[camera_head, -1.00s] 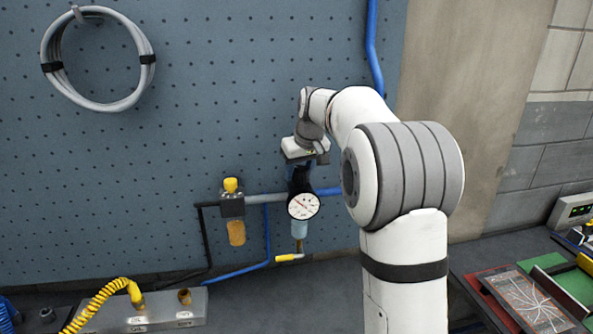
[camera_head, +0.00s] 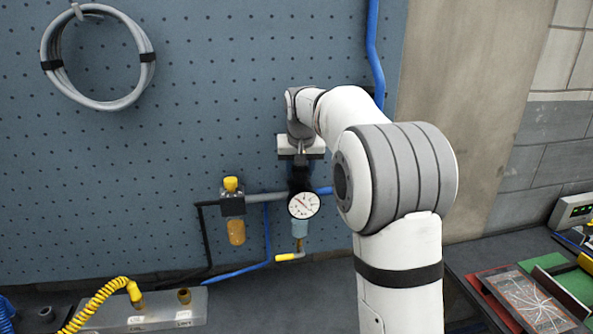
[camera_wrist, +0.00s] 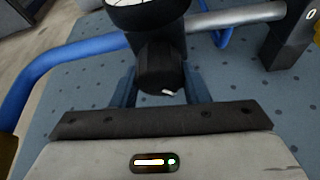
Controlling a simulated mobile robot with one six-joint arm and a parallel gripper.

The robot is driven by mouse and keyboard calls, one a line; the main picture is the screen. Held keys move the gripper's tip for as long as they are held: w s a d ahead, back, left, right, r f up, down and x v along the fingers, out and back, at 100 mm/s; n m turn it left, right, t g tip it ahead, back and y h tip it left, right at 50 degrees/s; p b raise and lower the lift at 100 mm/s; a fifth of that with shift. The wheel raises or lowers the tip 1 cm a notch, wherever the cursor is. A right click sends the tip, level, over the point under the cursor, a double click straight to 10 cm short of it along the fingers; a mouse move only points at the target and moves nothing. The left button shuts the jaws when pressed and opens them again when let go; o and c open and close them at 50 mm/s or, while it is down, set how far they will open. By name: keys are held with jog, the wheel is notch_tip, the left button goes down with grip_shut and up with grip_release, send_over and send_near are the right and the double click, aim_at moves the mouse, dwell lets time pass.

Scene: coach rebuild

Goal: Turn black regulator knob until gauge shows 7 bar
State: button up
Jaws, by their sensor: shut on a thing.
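The black regulator knob (camera_wrist: 160,68) is between my gripper's fingers in the wrist view, with a small white mark on its edge. My gripper (camera_wrist: 160,85) is shut on it from above; its dark blue fingers stand on either side. In the head view my gripper (camera_head: 300,165) reaches down onto the top of the regulator. The round white gauge (camera_head: 304,205) faces the camera below it. In the wrist view only the edge of the gauge (camera_wrist: 135,3) shows.
A filter unit with a yellow top (camera_head: 231,186) and amber bowl stands left of the regulator on a grey pipe (camera_head: 265,199). A blue hose (camera_head: 322,191) leaves to the right. The blue pegboard (camera_head: 230,90) is close behind. A coiled grey hose (camera_head: 98,100) hangs upper left.

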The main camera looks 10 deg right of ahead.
jog(key=m+h, duration=0.1)
jog(key=m, duration=0.2)
jog(key=m+g+h, duration=0.1)
jog(key=m, duration=0.2)
jog(key=m+g, duration=0.1)
jog(key=m, duration=0.2)
jog(key=m+g+h, duration=0.1)
jog(key=m, duration=0.3)
jog(key=shift+h+p, duration=0.3)
jog(key=shift+p, duration=0.05)
dwell(0.3)
jog(key=o, duration=1)
jog(key=shift+a+r, duration=0.1)
jog(key=shift+r, duration=0.1)
jog(key=v, duration=0.7)
jog(key=shift+a+r+b, duration=0.1)
jog(key=shift+r+b, duration=0.05)
jog(key=shift+b, duration=0.25)
